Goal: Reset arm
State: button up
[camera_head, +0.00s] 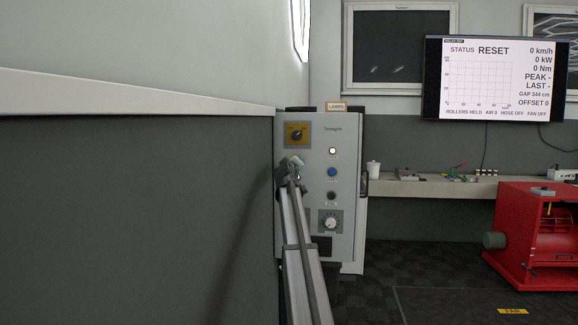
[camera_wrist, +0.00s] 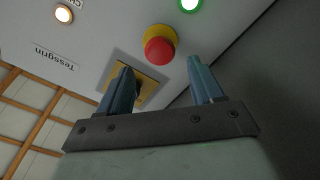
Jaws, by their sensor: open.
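A grey control cabinet (camera_head: 312,165) stands against the wall in the head view. My gripper (camera_head: 292,164) is in front of its left side, at mid height. In the wrist view, my gripper (camera_wrist: 160,66) is open, with nothing between its two bluish fingers. Beyond the fingertips is a red mushroom button (camera_wrist: 159,50) on a yellow base; I cannot tell the gap. A green lit lamp (camera_wrist: 190,4) is beside it. The left finger partly covers a yellow plate (camera_wrist: 148,84) with a dark knob. The head view shows that yellow plate (camera_head: 290,127) and its rotary switch clearly.
A wall screen (camera_head: 490,110) reads STATUS RESET, 0 km/h and ROLLERS HELD. The cabinet has a lit lamp (camera_head: 332,151), a blue button (camera_head: 332,172) and a dial (camera_head: 330,222). A grey partition (camera_head: 130,220) fills the left. A red machine (camera_head: 535,225) stands at right; floor between is open.

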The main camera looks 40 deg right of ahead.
dwell(0.3)
jog(key=s+a+f+m+g+y, duration=0.3)
jog(key=s+a+f, duration=0.55)
jog(key=f, duration=1.25)
jog(key=s+a+f+g+y, duration=0.4)
jog(key=s+a+f, duration=0.45)
jog(key=f, duration=1.25)
jog(key=s+a+f+m+g+y, duration=0.3)
jog(key=s+a+f, duration=0.6)
jog(key=f, duration=1.2)
jog(key=s+a+f+n+g+y, duration=0.3)
jog(key=s+a+f+g, duration=0.1)
jog(key=s+a+f, duration=1.15)
jog(key=s+a+f+n+g, duration=0.1)
jog(key=s+a+f, duration=0.3)
jog(key=s, duration=0.4)
jog(key=s+a+f+n+g, duration=0.1)
jog(key=s+a+f+g, duration=0.1)
jog(key=s+a+f, duration=0.3)
jog(key=s+a+f+n+g, duration=0.1)
jog(key=s+a+f, duration=0.3)
jog(key=s, duration=0.6)
jog(key=shift+s+a+f+g, duration=0.4)
jog(key=shift+a+g, duration=0.35)
jog(key=shift+g, duration=0.05)
